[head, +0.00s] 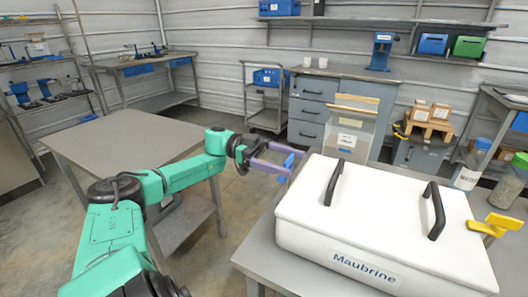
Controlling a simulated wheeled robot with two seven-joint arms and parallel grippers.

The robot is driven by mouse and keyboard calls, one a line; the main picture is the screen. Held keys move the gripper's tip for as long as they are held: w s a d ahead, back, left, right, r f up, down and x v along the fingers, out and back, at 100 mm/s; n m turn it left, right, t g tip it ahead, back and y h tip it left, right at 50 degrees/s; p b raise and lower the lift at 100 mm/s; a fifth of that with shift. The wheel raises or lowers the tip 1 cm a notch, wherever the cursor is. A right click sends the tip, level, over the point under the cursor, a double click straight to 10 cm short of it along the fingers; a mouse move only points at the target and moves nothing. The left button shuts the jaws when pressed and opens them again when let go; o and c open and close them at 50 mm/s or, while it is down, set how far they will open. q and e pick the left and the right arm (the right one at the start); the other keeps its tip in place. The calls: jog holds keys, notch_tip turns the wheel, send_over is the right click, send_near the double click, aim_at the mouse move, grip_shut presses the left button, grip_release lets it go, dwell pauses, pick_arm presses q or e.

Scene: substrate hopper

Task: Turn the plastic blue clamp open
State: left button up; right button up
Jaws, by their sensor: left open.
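The blue clamp (289,161) is small and sits at the left side of the white hopper (385,215), which has two black handles and a "Maubrine" label. My left gripper (287,165) reaches in from the left with two purple fingers. It is open, and its fingertips are at the blue clamp, one on the far side and one on the near side. Whether they touch it I cannot tell. The fingers partly hide the clamp. A yellow clamp (495,225) stands at the hopper's right side. My right gripper is not in view.
The hopper stands on a grey table (262,262). An empty grey table (120,142) is on the left. A clear bin (349,135) stands behind the hopper.

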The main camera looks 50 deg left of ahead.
pick_arm(q)
jog(key=b+v, duration=0.1)
jog(key=v, duration=0.9)
jog(key=shift+s+a, duration=0.15)
jog(key=shift+a, duration=0.2)
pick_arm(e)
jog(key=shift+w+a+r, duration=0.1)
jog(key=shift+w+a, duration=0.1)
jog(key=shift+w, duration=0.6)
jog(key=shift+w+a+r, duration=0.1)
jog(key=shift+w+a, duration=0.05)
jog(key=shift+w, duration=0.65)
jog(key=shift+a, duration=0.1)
